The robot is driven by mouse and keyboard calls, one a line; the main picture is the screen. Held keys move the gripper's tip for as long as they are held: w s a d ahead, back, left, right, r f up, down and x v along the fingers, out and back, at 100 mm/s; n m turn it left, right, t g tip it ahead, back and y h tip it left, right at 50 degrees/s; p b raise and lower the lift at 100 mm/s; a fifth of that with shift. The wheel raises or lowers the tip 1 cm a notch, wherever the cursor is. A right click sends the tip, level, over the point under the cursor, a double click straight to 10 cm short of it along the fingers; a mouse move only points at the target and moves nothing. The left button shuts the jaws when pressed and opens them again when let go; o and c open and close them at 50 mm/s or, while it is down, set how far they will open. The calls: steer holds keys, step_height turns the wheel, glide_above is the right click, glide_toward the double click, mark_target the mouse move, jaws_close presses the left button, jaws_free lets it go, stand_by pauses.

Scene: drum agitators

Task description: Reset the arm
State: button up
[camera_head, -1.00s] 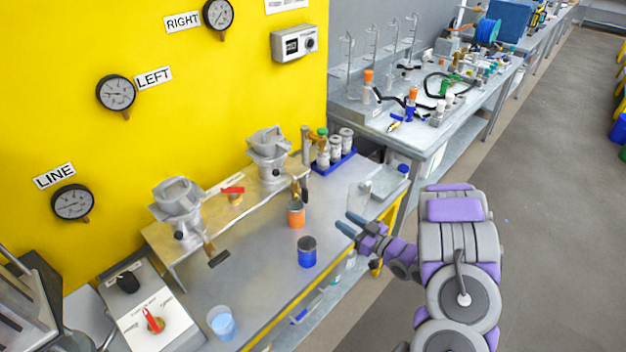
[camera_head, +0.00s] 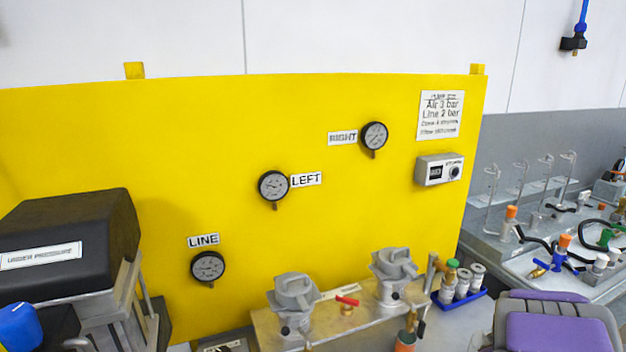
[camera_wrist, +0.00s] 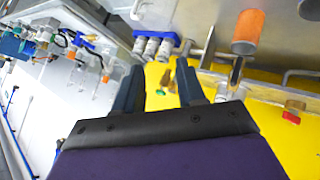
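My arm (camera_head: 556,325) shows only as a grey and purple link at the lower right of the head view. My gripper is outside that view. In the wrist view my gripper (camera_wrist: 158,84) has its two dark blue fingers apart, with a clear gap and nothing held between them. Beyond the fingers are several white-capped vials (camera_wrist: 152,47) and an orange cup (camera_wrist: 247,32), which are apart from the gripper.
A yellow panel (camera_head: 150,140) carries gauges marked LINE (camera_head: 208,267), LEFT (camera_head: 273,186) and RIGHT (camera_head: 374,136). Two grey agitator units (camera_head: 293,297) stand on a bench shelf before it. A black-topped machine (camera_head: 70,240) is at left; a cluttered side bench (camera_head: 600,285) is at right.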

steer(key=s+a+r+g+y, duration=0.1)
steer(key=s+a+r+g, duration=0.2)
steer(key=s+a, duration=0.7)
steer(key=s+a+r+m+g+y, duration=0.1)
steer(key=s+a+r+g, duration=0.2)
steer(key=s+a, duration=0.7)
steer(key=s+a+r+m+g+y, duration=0.1)
steer(key=s+a+r+g+y, duration=0.1)
steer(key=s+a, duration=0.9)
steer(key=s+r+g, duration=0.1)
steer(key=s+g, duration=0.1)
steer(key=s, duration=0.1)
steer(key=shift+s+g, duration=0.3)
steer(key=shift+s, duration=0.1)
steer(key=shift+r, duration=0.1)
